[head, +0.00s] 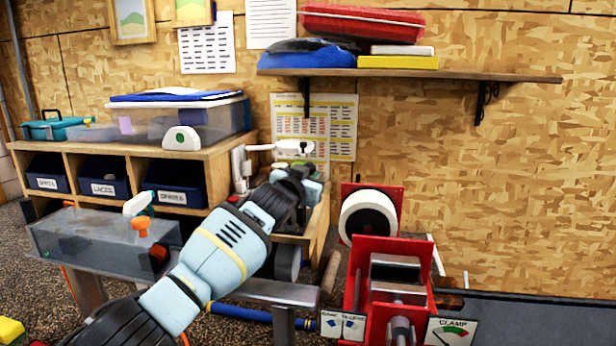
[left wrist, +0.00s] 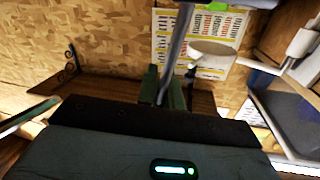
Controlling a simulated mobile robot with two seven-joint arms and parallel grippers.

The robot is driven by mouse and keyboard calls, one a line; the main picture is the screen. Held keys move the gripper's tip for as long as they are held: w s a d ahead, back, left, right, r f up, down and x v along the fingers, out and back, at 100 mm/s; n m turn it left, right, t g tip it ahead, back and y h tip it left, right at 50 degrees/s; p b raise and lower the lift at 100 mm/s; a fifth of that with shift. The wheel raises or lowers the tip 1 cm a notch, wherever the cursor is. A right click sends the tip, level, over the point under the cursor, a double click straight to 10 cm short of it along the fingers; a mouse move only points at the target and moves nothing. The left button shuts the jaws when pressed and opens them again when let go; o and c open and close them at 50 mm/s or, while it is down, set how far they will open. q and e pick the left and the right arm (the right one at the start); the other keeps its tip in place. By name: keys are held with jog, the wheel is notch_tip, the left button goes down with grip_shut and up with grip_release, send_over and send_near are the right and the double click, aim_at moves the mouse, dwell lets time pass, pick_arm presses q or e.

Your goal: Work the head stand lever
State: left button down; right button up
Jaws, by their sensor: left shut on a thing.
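The white head stand (head: 258,148) rises from the bench end and carries a pale rounded piece (head: 293,148) on a thin arm. In the left wrist view that pale rounded piece (left wrist: 212,53) sits just right of the fingers. My left gripper (head: 303,174) is beside and just below it. In the left wrist view its dark green fingers (left wrist: 165,92) are shut on a slim grey rod (left wrist: 177,55) that runs upward. I cannot tell whether this rod is the lever. The gripper body hides much of the stand in the head view. My right gripper is not in view.
A red clamp machine (head: 357,290) with a CLAMP dial (head: 450,332) stands right of the arm. A wooden cubby unit (head: 215,165) holds blue bins. A clear tank (head: 95,245) stands in front of it. A wall shelf (head: 410,74) hangs above.

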pick_arm(q)
jog(key=shift+s+d+f+m+g+y, duration=0.15)
jog(key=shift+d+f+m, duration=0.15)
jog(key=shift+d+m, duration=0.5)
jog(key=shift+s+d+f+m+g+y, duration=0.15)
jog(key=shift+d+f+m, duration=0.3)
jog(key=shift+m, duration=0.7)
jog(key=shift+s+d+f+m+g+y, duration=0.1)
jog(key=shift+d+f+m+y, duration=0.1)
jog(key=shift+d+m, duration=0.65)
jog(key=shift+a, duration=0.15)
jog(key=c, duration=1.5)
grip_release()
jog(key=shift+c, duration=0.2)
